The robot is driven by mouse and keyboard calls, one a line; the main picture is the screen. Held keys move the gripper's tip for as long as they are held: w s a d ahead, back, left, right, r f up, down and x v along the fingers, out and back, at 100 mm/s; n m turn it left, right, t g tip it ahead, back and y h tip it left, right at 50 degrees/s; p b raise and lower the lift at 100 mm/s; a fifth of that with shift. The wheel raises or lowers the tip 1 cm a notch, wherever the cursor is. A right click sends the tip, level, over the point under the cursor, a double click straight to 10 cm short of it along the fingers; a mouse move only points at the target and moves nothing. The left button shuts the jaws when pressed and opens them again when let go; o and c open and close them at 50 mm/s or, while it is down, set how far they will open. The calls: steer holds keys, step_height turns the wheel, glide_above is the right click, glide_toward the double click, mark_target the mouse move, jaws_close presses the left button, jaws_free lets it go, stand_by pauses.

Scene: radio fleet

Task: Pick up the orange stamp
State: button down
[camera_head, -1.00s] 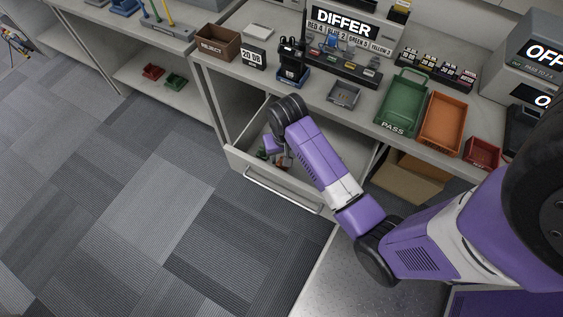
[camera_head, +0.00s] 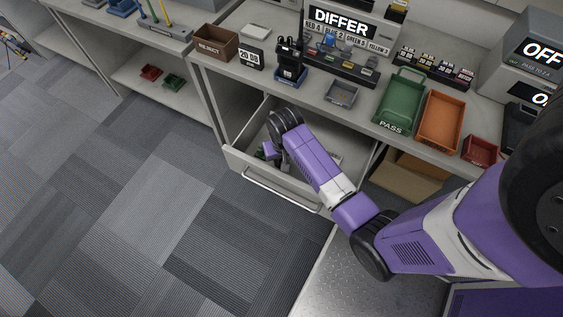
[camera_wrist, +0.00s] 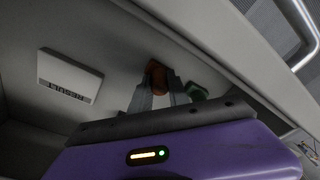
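My gripper (camera_wrist: 160,86) reaches down into the open drawer (camera_head: 236,158). Its two grey fingers stand apart in the wrist view. The orange stamp (camera_wrist: 157,72) shows between and just beyond the fingertips. It is partly hidden by them, and I see no clear grip on it. A green stamp (camera_wrist: 197,91) lies close beside the right finger. In the head view my arm hides most of the gripper and the orange stamp.
A white pad marked RESULT (camera_wrist: 69,76) lies in the drawer, left of the fingers. The drawer's front wall and handle (camera_head: 280,190) are close. The desk above holds a green PASS tray (camera_head: 401,98), an orange tray (camera_head: 440,122) and a brown REJECT box (camera_head: 216,43).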

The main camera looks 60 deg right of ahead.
stand_by(0.3)
step_height(320, 180, up, 20)
steer(key=p, duration=0.2)
stand_by(0.4)
